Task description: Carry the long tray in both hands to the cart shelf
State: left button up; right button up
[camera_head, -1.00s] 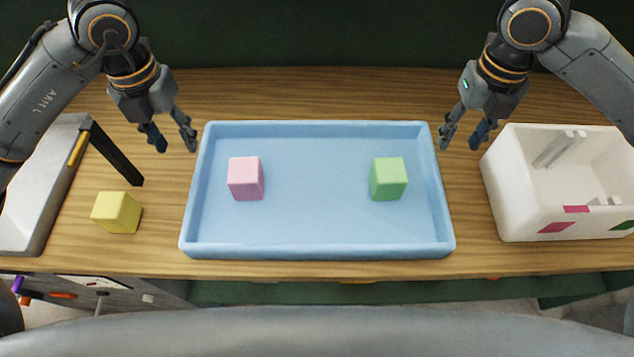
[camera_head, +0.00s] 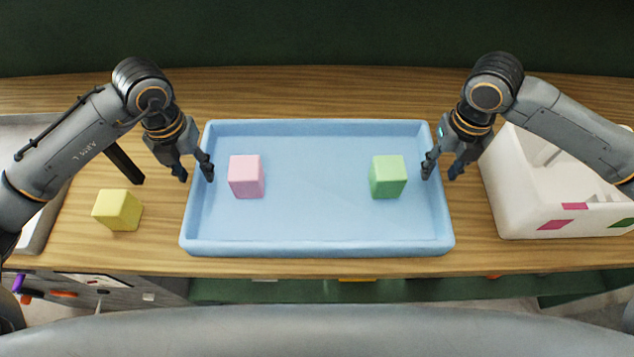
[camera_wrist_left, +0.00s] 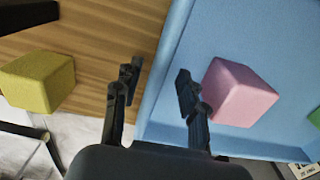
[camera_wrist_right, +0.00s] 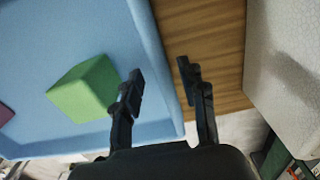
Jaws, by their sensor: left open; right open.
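The long light-blue tray (camera_head: 318,225) lies flat on the wooden table, with a pink block (camera_head: 246,177) at its left and a green block (camera_head: 388,177) at its right. My left gripper (camera_head: 195,172) is open at the tray's left wall. In the left wrist view its fingers (camera_wrist_left: 155,85) stand on either side of that wall (camera_wrist_left: 158,88). My right gripper (camera_head: 440,170) is open at the right wall. In the right wrist view its fingers (camera_wrist_right: 160,78) stand on either side of that wall (camera_wrist_right: 166,85). I cannot tell whether any finger touches. The cart shelf is not identifiable.
A yellow block (camera_head: 117,210) sits on the table (camera_head: 320,85) left of the tray. A white bin (camera_head: 515,205) with pink and green marks stands close on the right. A grey container (camera_head: 40,228) with a dark bar is at the far left.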

aim_at(196, 175)
pick_arm(q)
jog(key=shift+f, duration=1.65)
pick_arm(e)
jog(key=shift+f, duration=1.65)
pick_arm(q)
grip_shut()
pick_arm(e)
grip_shut()
